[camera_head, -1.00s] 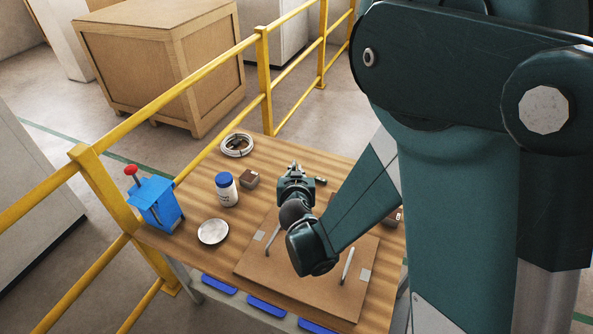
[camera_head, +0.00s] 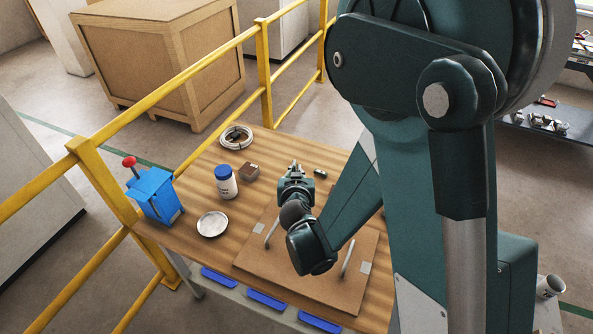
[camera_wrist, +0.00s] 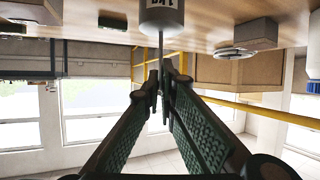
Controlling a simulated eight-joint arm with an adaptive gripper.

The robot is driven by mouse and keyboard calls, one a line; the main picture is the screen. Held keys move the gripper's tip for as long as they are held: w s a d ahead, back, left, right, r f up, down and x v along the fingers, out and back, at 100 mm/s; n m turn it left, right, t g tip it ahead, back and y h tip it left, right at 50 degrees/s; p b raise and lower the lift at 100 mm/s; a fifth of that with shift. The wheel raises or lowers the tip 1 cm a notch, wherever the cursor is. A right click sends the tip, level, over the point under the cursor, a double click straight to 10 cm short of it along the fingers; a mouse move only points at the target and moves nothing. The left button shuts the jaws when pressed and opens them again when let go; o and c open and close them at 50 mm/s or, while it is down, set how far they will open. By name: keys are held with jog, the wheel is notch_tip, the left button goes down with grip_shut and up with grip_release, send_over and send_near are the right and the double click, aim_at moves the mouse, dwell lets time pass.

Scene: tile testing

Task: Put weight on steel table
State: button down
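In the wrist view, which shows the room upside down, the weight (camera_wrist: 162,17) is a grey cylinder with a dark label, cut off by the top edge. A thin stem runs from it to my gripper (camera_wrist: 165,72). The fingertips are close together around this stem. In the head view my gripper (camera_head: 294,172) is low over the wooden table (camera_head: 207,262), at the far edge of a brown board. The weight is hidden there. A dark grey table (camera_head: 535,135) stands at the far right edge; I cannot tell whether it is the steel table.
The brown board (camera_head: 300,277) has two upright handles. A blue box with a red knob (camera_head: 153,194) and yellow railings (camera_head: 93,180) border the left.

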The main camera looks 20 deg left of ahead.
jog(key=shift+f, duration=0.1)
jog(key=c, duration=2.7)
grip_release()
jog(key=shift+s+d+r, duration=0.2)
jog(key=shift+s+r, duration=0.2)
jog(key=shift+s, duration=0.1)
jog(key=p+v, duration=0.1)
jog(key=v, duration=0.9)
jog(key=shift+s+d+r, duration=0.1)
jog(key=shift+s+d, duration=0.1)
jog(key=shift+s, duration=0.15)
